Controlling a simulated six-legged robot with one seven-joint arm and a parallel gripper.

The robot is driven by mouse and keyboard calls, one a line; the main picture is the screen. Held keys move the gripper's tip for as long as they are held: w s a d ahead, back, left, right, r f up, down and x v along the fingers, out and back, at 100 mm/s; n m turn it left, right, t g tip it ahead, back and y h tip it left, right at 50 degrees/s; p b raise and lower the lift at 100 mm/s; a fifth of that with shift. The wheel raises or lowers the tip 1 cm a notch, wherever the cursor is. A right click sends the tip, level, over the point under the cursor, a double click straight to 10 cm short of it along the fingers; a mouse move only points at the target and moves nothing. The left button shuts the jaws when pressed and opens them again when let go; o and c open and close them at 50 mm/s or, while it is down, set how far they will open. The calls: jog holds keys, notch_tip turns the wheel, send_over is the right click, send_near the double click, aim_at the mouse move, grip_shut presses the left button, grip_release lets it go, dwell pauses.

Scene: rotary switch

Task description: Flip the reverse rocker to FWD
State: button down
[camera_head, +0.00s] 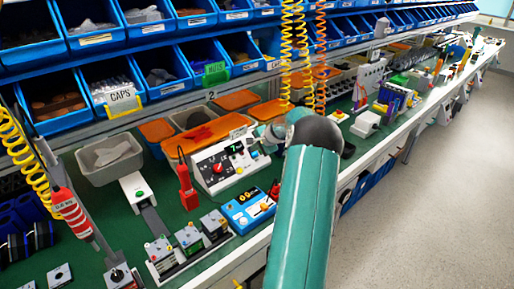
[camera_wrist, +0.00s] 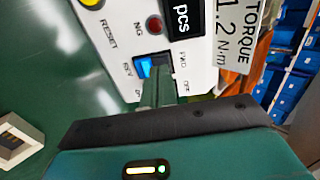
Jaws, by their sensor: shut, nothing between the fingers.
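The rocker (camera_wrist: 145,66) is a small dark switch with a blue-lit part on its left side, set in a white panel (camera_wrist: 118,32). A label that seems to read REV is at its left, and FWD is at its right. My gripper (camera_wrist: 157,80) is shut and empty. Its fingertips are at the rocker and cover its lower right part; I cannot tell whether they touch it. In the head view the white control box (camera_head: 211,179) stands on the green bench, and my gripper (camera_head: 264,136) is at its right end.
A red indicator (camera_wrist: 155,24), a yellow button (camera_wrist: 91,3) and a TORQUE card (camera_wrist: 238,38) are close to the rocker. A blue box (camera_head: 247,207) stands in front of the control box. A red tool (camera_head: 187,188) is at its left. Coiled hoses (camera_head: 287,50) hang behind.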

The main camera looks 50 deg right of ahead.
jog(key=shift+w, duration=0.1)
jog(key=shift+w+f+g, duration=0.15)
jog(key=shift+w+g, duration=0.05)
jog(key=shift+g, duration=0.1)
jog(key=shift+s, duration=0.1)
jog(key=shift+f, duration=0.1)
jog(key=shift+s+a+f, duration=0.1)
jog(key=shift+s+f, duration=0.2)
jog(key=shift+s, duration=0.35)
jog(key=shift+r, duration=0.15)
jog(key=shift+s+a+r, duration=0.1)
jog(key=shift+s+r, duration=0.2)
jog(key=shift+r, duration=0.2)
jog(key=w+r+v, duration=0.1)
jog(key=v, duration=1.1)
jog(key=shift+w+d+r, duration=0.2)
jog(key=shift+r, duration=0.05)
